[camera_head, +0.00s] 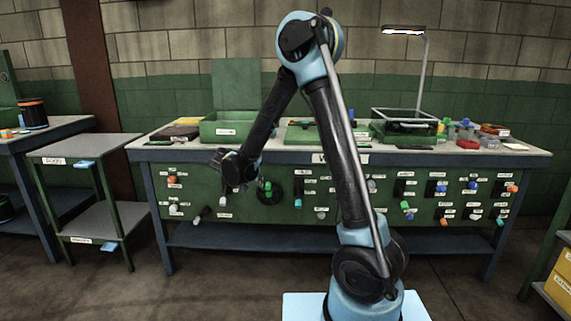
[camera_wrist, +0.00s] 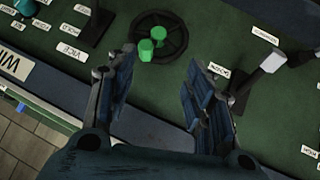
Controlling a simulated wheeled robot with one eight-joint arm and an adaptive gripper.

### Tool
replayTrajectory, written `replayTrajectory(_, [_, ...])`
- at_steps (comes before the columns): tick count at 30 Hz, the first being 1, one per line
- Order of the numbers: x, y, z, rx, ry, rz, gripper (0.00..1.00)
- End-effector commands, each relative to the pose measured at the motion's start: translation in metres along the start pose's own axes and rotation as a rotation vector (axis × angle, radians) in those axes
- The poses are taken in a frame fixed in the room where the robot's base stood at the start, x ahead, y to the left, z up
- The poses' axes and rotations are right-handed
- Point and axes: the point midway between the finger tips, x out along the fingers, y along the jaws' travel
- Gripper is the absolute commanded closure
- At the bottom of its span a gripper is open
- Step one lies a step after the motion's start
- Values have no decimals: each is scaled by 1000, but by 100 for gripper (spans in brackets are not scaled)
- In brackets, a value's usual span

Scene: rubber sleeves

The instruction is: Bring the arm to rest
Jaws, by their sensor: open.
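My gripper (camera_head: 236,186) hangs in front of the green front panel (camera_head: 285,209) of the workbench, left of the middle. My arm is bent, with its elbow high and the forearm slanting down to the left. In the wrist view my gripper (camera_wrist: 158,98) has its two blue-padded fingers well apart, with nothing between them. Beyond the fingertips is a round dark holder with green pieces (camera_wrist: 150,46). These green pieces also show in the head view (camera_head: 267,188), just right of my gripper. The fingers appear apart from the panel, though the exact gap is unclear.
The panel carries many labelled pegs with coloured sleeves (camera_head: 441,187). On the bench top (camera_head: 345,150) stand a green open box (camera_head: 226,128), a glass-sided tray (camera_head: 404,138) and a lamp (camera_head: 405,31). A small two-level stand (camera_head: 73,152) is at left. Free floor shows in front.

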Motion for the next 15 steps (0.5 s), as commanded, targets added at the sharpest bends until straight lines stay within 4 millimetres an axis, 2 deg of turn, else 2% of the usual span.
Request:
replayTrajectory(1, [-2, 20, -2, -1, -21, 7, 52])
replayTrajectory(3, [-4, 43, -4, -9, -51, 11, 52])
replayTrajectory(8, [-12, 95, -2, -23, -119, 17, 52])
replayTrajectory(15, [-28, 169, 12, -40, -217, 12, 52])
